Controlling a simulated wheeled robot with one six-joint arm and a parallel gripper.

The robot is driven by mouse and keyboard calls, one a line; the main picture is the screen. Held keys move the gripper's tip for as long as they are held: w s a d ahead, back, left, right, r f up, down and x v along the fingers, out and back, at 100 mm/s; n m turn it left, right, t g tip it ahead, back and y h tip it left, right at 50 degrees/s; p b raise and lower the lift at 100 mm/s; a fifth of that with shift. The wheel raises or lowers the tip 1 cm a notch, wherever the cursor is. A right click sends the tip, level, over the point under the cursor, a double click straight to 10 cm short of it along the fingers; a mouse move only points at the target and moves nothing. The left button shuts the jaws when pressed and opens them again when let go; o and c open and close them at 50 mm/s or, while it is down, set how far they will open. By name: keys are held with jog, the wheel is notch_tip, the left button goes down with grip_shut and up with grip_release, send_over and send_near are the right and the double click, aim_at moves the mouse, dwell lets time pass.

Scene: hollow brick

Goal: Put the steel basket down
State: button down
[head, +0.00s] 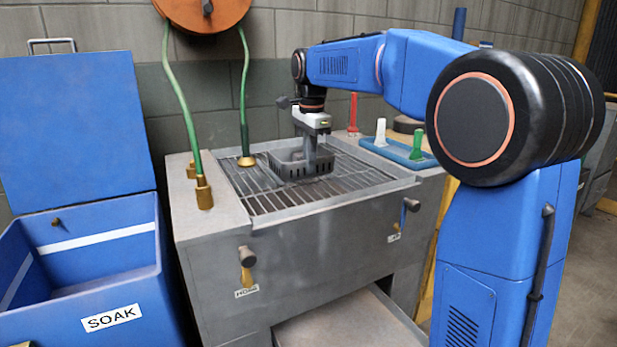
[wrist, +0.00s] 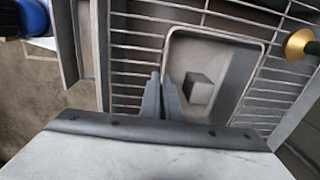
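The steel basket (head: 286,168) is a grey, slotted, open-topped box. It is upright at the slatted grate on top of the grey wash station; I cannot tell whether it touches the slats or hangs just above them. My gripper (head: 310,168) points down at the basket's near right side. In the wrist view my gripper (wrist: 160,85) has its two fingers close together, one on each side of the basket's wall, shut on it. The basket (wrist: 245,62) holds a small grey block (wrist: 198,88).
The grate (head: 345,185) has bare slats around the basket. Two green hoses end in brass nozzles (head: 204,193) at the left. A blue tray (head: 400,153) with white and green items and a red item (head: 353,112) stand right. A blue SOAK bin (head: 90,262) is open at left.

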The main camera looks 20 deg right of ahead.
jog(key=shift+f, duration=2.1)
jog(key=shift+f, duration=0.1)
jog(key=c, duration=2)
grip_release()
notch_tip(320, 180, up, 12)
jog(key=shift+s, duration=0.45)
jog(key=s+d+f+n+t, duration=0.1)
jog(key=s+d+f+n, duration=0.1)
jog(key=s+f+n, duration=0.3)
jog(key=s+d+f+n+t, duration=0.1)
jog(key=s+f+n, duration=0.4)
jog(key=s+f, duration=0.7)
jog(key=s+d+f+n+t, duration=0.2)
jog(key=s+f+n, duration=0.3)
jog(key=s, duration=1.4)
notch_tip(320, 180, down, 4)
jog(key=shift+s+d+r+n, duration=0.25)
jog(key=shift+s+d+n, duration=0.15)
jog(key=shift+d, duration=0.1)
